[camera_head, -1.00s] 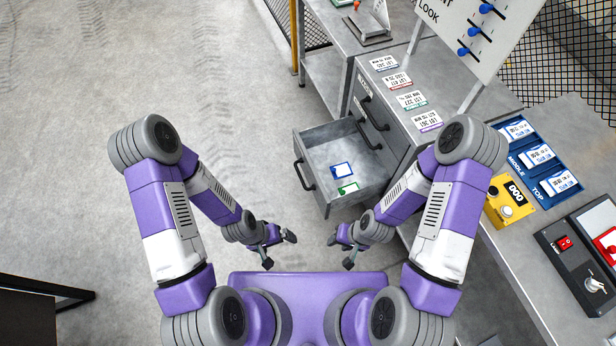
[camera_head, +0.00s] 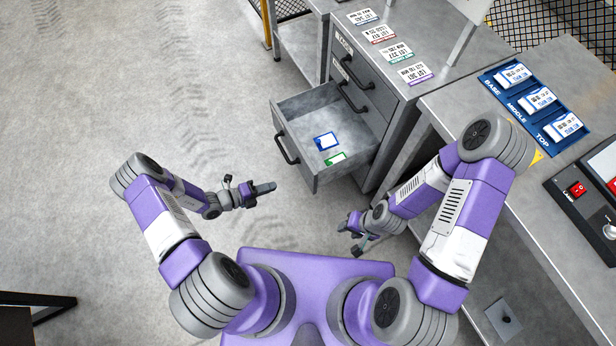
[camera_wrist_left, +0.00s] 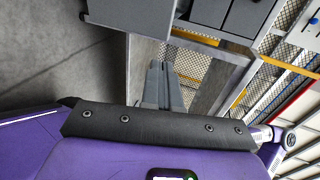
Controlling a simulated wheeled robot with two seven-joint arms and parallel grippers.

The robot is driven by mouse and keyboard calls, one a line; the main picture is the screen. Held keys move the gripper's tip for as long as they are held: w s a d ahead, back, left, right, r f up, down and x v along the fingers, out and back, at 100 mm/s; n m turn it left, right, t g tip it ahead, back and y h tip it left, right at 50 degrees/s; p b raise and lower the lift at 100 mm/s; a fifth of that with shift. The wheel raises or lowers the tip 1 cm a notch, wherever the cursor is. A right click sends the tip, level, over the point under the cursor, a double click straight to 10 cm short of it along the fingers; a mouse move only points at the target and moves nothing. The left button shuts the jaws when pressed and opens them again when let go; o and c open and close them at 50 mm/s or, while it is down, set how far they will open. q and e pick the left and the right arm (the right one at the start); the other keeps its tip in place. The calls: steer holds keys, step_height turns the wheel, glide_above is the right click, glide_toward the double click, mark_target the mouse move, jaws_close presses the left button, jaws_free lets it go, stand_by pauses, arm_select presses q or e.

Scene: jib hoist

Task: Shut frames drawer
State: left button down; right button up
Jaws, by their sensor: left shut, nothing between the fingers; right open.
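A grey drawer (camera_head: 318,103) stands pulled out of the metal cabinet (camera_head: 401,103), below two shut drawers. Its dark bar handle (camera_head: 286,149) is on the front panel, which faces lower left. A blue-edged card (camera_head: 326,141) and a green-edged card (camera_head: 335,158) lie inside it. I cannot read a label on it. My left gripper (camera_head: 270,187) is shut and empty, in front of the drawer and apart from its handle. Its closed fingers also show in the left wrist view (camera_wrist_left: 163,85). My right gripper (camera_head: 350,236) is open and empty, below the drawer in the picture.
Several lot cards (camera_head: 380,34) lie on the cabinet top. A workbench (camera_head: 480,150) at right carries a blue tray (camera_head: 490,82) of cards and a dark switch box (camera_head: 580,205). The floor (camera_head: 130,80) left of the drawer is clear.

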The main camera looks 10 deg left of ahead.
arm_select(q)
steer(key=b, duration=0.2)
glide_toward(311, 171)
steer(key=x, duration=0.2)
steer(key=f+x, duration=0.1)
steer(key=x, duration=0.2)
steer(key=shift+s, duration=0.1)
steer(key=shift+w+d, duration=0.45)
steer(key=shift+d, duration=0.15)
